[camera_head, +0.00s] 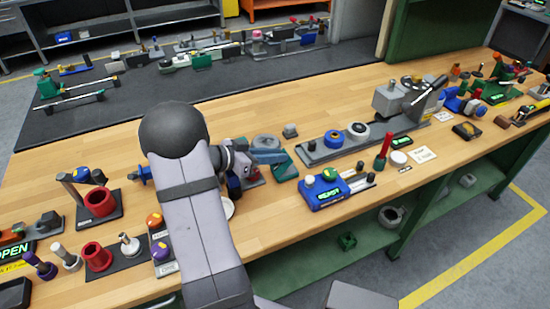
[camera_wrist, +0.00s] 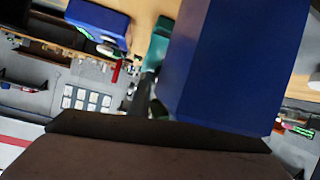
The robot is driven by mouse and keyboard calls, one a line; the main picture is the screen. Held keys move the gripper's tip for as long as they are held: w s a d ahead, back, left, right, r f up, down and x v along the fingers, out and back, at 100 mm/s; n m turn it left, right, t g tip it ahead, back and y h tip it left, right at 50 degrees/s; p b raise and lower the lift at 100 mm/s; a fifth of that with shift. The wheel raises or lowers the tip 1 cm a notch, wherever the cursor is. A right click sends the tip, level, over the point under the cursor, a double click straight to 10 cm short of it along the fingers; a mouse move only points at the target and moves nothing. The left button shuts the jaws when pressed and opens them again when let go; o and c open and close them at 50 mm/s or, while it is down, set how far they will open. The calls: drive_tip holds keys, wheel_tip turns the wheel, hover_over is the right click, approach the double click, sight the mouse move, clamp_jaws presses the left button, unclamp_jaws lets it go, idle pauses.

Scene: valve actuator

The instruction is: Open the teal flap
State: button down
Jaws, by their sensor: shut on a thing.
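The teal flap (camera_head: 285,166) shows as a small teal piece on the bench, just right of my gripper in the head view. In the wrist view a teal piece (camera_wrist: 157,45) shows partly behind a large dark-blue block (camera_wrist: 225,65) close to the lens. My gripper (camera_head: 268,157) is low over the bench at the flap and is shut on it. The contact itself is hidden, and the flap's angle is hard to tell. A dark brown surface fills the bottom of the wrist view.
A blue box with a lit green display (camera_head: 330,190) stands right of the flap. A grey rail with round parts (camera_head: 335,143) lies behind it. Red cups (camera_head: 100,202) and knobs crowd the left. Bare wood (camera_head: 250,228) lies near the front edge.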

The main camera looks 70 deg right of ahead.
drive_tip(key=shift+w+a+f, duration=0.1)
drive_tip(key=shift+w+f, duration=0.1)
drive_tip(key=shift+w, duration=0.05)
drive_tip(key=b, duration=0.2)
drive_tip(key=w+a+b, duration=0.1)
drive_tip(key=b, duration=0.2)
drive_tip(key=shift+f, duration=0.2)
drive_tip(key=shift+a, duration=0.1)
drive_tip(key=shift+r, duration=0.1)
drive_tip(key=c, duration=1.6)
unclamp_jaws()
drive_tip(key=shift+a, duration=0.1)
drive_tip(key=shift+r, duration=0.15)
